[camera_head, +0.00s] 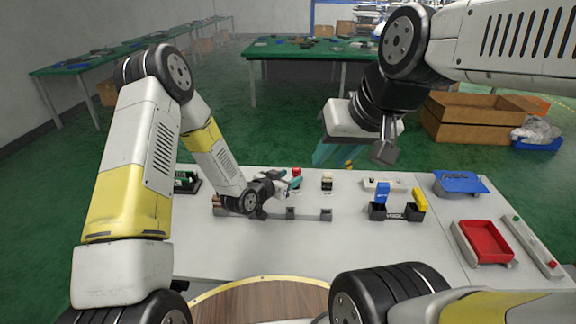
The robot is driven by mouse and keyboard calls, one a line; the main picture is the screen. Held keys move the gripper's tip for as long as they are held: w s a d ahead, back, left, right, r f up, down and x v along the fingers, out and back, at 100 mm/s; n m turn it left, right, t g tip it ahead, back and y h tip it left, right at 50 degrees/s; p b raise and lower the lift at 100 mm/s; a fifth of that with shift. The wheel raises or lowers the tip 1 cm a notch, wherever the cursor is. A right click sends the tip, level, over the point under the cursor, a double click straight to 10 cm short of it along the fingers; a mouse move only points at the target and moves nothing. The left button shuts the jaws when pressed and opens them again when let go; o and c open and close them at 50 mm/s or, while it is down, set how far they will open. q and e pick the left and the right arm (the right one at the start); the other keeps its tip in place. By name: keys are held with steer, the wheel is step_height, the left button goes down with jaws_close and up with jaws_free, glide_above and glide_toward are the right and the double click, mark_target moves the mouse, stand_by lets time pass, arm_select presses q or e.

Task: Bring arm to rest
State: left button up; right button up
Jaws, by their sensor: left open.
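My left arm reaches in from the left and down to the table. Its gripper (285,186) is low over the middle of the table, open, beside a small fixture with a red top (297,173). No object shows between its fingers. My right arm is raised at the upper right. Its gripper (332,152) hangs above the far edge of the table, clear of the surface; its fingers are partly hidden, so I cannot tell their state.
The grey table (240,270) holds a cream-and-black fixture (327,183), a black holder (398,213) with blue and yellow pieces, a blue panel (460,183) and a red tray (485,241). Wooden crates (474,128) stand behind. The table's front middle is clear.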

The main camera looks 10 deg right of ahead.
arm_select(q)
steer(key=shift+s+a, duration=0.1)
steer(key=shift+s, duration=0.05)
steer(key=shift+r, duration=0.15)
steer(key=s+a+r+n+g+y, duration=0.1)
steer(key=s+a+r+n+y, duration=0.15)
steer(key=a+r, duration=0.7)
steer(key=s+a+r+n+g+y, duration=0.1)
steer(key=s+a+r+y, duration=0.3)
steer(key=a+r, duration=0.55)
steer(key=s+a+r+n+g, duration=0.1)
steer(key=s+a+r, duration=0.1)
steer(key=s, duration=0.6)
steer(key=s+a+r+n+g, duration=0.1)
steer(key=s+r, duration=0.3)
steer(key=s, duration=0.4)
steer(key=s+a+r+n, duration=0.2)
steer(key=s+r, duration=0.1)
steer(key=s, duration=0.6)
steer(key=shift+a+g+y, duration=0.4)
steer(key=shift+y, duration=0.05)
